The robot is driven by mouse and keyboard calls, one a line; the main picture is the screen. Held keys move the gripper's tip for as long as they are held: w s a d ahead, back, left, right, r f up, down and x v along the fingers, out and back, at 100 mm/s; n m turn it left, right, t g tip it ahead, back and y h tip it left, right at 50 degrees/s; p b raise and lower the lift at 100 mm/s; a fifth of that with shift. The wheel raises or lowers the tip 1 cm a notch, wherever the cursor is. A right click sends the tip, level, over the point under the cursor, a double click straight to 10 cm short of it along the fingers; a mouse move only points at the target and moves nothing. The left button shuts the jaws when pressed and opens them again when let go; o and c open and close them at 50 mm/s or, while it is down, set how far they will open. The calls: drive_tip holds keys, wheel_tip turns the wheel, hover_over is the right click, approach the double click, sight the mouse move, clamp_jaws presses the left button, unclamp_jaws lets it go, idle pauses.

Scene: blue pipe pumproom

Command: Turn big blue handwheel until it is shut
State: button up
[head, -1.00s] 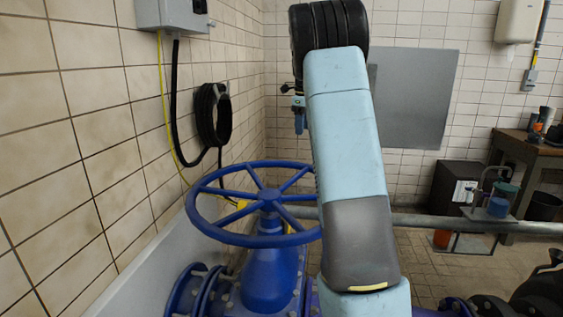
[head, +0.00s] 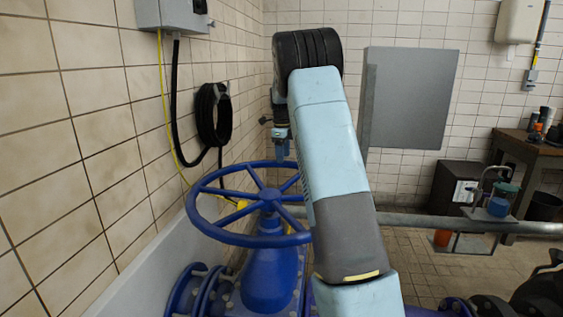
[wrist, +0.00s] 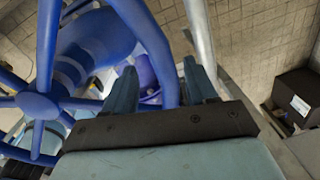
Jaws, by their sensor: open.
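The big blue handwheel (head: 269,196) lies roughly level on top of its blue valve body, left of my arm in the head view. Its hub and spokes also show at the left of the wrist view (wrist: 38,104). My gripper (head: 283,150) is open, pointing down at the far right part of the wheel's rim. In the wrist view its two fingers (wrist: 160,86) stand apart, and the blue rim runs through the gap seen between them. I cannot tell whether the rim is within the fingers' depth or touching one. My arm hides the wheel's right edge in the head view.
A tiled wall (head: 85,130) with a coiled black hose (head: 214,115) stands close on the left. A grey pipe (head: 450,222) runs across behind the valve. A grey panel (head: 408,98) is on the back wall. Open floor lies to the right, before a wooden table (head: 530,155).

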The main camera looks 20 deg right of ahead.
drive_tip(key=shift+f, duration=1.6)
drive_tip(key=shift+c, duration=0.3)
clamp_jaws()
